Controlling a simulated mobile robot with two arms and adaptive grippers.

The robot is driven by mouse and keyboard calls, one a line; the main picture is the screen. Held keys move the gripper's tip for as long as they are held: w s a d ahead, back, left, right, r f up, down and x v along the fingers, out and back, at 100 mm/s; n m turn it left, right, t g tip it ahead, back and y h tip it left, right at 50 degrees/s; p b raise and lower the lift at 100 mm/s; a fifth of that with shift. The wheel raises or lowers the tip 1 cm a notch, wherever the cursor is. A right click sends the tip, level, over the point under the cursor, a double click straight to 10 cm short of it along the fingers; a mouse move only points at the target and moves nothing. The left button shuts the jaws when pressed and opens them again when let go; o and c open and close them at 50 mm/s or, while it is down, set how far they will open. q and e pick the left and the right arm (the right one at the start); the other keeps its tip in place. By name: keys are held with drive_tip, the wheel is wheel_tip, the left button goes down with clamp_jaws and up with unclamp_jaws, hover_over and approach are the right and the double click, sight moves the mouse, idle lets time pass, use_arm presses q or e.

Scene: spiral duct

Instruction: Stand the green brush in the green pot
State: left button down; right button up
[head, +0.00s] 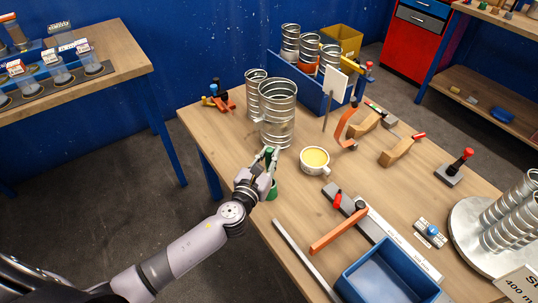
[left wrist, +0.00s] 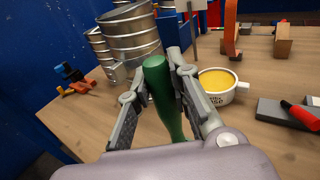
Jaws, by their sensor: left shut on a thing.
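My left gripper (head: 268,156) is shut on a smooth green handle, which I take to be the green brush (left wrist: 161,88). In the left wrist view the handle stands slightly tilted between the two fingers, its rounded end up. In the head view a bit of green shows at the fingertips, and another green part (head: 272,190) shows just below the gripper. I cannot tell whether that lower part is the brush or the green pot. No bristles and no clear pot rim are visible. My right gripper is not in view.
A white mug (head: 314,168) with yellow contents stands right of the gripper. Ringed metal ducts (head: 277,112) stand close behind it.

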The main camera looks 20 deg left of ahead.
use_arm(q)
drive_tip(key=shift+f+b, duration=1.2)
drive_tip(key=shift+f, duration=0.2)
drive_tip(key=c, duration=1.4)
unclamp_jaws()
drive_tip(key=shift+s, duration=0.1)
drive_tip(key=s, duration=1.1)
drive_tip(key=shift+s+a+r, duration=0.35)
drive_tip(key=shift+s+a, duration=0.05)
drive_tip(key=shift+a, duration=0.05)
